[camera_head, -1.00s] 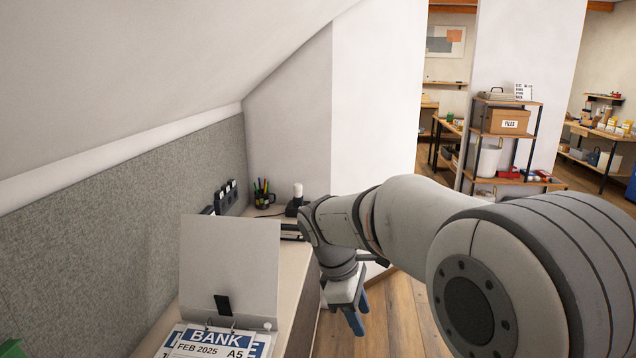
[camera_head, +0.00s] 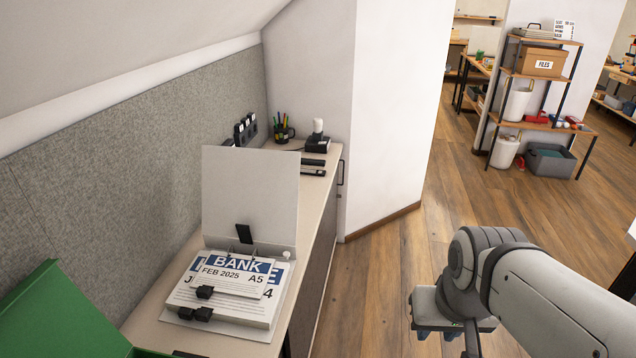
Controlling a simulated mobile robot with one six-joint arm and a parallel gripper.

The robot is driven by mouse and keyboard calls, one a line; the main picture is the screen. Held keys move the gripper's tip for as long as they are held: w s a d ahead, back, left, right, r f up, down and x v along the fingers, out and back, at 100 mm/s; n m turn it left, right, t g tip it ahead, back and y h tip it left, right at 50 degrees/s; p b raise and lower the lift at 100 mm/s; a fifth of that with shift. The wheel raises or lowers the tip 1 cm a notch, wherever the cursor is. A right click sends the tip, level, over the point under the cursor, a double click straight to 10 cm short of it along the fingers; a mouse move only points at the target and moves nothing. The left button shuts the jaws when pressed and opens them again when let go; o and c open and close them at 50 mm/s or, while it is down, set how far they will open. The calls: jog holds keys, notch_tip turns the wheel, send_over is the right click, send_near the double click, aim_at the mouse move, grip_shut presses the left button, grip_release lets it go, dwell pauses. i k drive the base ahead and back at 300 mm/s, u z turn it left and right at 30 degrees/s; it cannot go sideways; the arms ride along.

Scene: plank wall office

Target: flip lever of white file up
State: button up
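The white file (camera_head: 250,180) lies open on the long cabinet top, its cover standing upright. Its black lever (camera_head: 244,233) sticks up at the hinge side, above a stack of papers headed BANK, FEB 2025, A5 (camera_head: 232,275). Black clips sit on the papers' near edge. My gripper (camera_head: 448,332) hangs at the lower right over the floor, well away from the file. Its fingers are partly cut off and seen from above, so their opening cannot be told.
A green file (camera_head: 62,315) stands open at the lower left. A pen cup (camera_head: 283,130), black binders (camera_head: 314,165) and a lamp-like item (camera_head: 317,137) sit at the far end of the cabinet top. Shelves (camera_head: 540,70) stand far right. The floor between is clear.

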aim_at(286, 253)
jog(key=z, duration=0.25)
jog(key=i, duration=0.8)
jog(key=u, duration=1.55)
